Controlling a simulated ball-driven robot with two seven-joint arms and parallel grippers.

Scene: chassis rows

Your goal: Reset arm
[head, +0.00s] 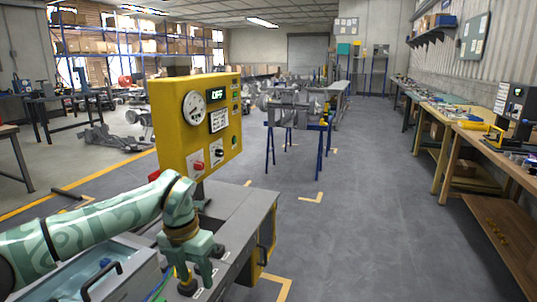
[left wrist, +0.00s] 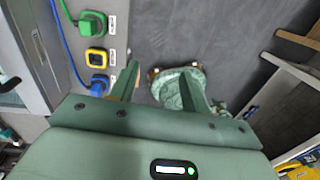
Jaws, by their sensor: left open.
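My left arm comes in from the left in the head view. Its left gripper (head: 195,276) points down over the grey bench (head: 252,205). In the left wrist view the left gripper (left wrist: 160,76) is open, with nothing held between its fingers. Beside the fingers, the wrist view shows a green plug (left wrist: 92,24) with its cable, a yellow-rimmed socket (left wrist: 97,56) and a blue plug (left wrist: 99,85) in a row on the bench. My right gripper is not in view.
A yellow control panel (head: 172,145) with a gauge and a display reading OFF stands behind the left arm. A drawer-like bin (head: 125,275) with a dark handle lies below the arm. Open floor (head: 370,220) lies to the right, before wooden workbenches (head: 465,140).

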